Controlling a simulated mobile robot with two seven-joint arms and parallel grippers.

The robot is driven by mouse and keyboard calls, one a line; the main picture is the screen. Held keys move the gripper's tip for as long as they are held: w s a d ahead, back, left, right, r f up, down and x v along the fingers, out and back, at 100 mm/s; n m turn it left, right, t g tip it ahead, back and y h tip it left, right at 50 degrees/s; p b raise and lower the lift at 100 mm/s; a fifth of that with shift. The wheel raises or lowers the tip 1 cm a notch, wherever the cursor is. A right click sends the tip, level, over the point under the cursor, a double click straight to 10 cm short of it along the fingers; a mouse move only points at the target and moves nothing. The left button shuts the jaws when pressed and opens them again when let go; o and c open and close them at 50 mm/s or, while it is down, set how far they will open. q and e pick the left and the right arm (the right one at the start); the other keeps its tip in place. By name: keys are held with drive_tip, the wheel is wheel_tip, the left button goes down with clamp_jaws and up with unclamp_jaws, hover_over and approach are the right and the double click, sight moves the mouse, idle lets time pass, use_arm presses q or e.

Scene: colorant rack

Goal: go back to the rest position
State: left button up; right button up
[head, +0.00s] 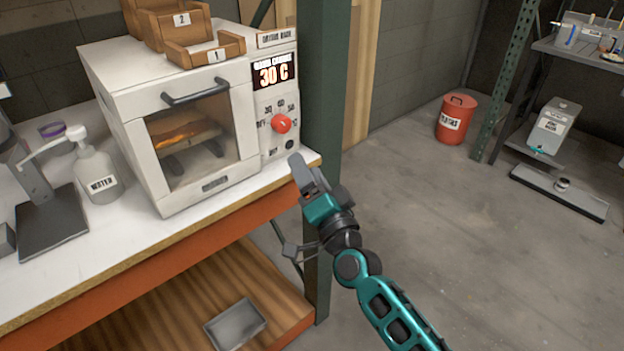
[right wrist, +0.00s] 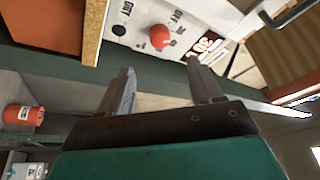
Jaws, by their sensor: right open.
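My right gripper (head: 307,174) is in front of the bench's right corner, near the lower right of the white drying oven (head: 190,180). In the right wrist view its two fingers (right wrist: 161,78) stand apart with nothing between them. The oven's red knob (head: 281,123) lies beyond the fingertips, and the knob also shows in the right wrist view (right wrist: 160,36). The gripper is apart from the knob. The oven door is closed, with something orange glowing behind the glass. The display (head: 273,74) reads 30 C. My left gripper is not in view.
A green post (head: 325,100) stands right beside the bench (head: 215,222). A white pump bottle (head: 96,172) and a dark stand (head: 50,222) are on the bench at left. Wooden bins (head: 207,50) sit on the oven. A red bin (head: 457,120) stands on open floor at right.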

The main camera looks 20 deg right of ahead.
drive_tip(key=shift+v, duration=0.8)
drive_tip(key=s+f+n+g+y, duration=0.1)
drive_tip(key=s+f+n+g, duration=0.9)
drive_tip(key=s+f, duration=1)
wheel_tip(320, 180, down, 2)
drive_tip(key=n, duration=0.2)
drive_tip(key=shift+a+f+n, duration=0.2)
drive_tip(key=shift+a+n, duration=0.1)
drive_tip(key=shift+a, duration=0.1)
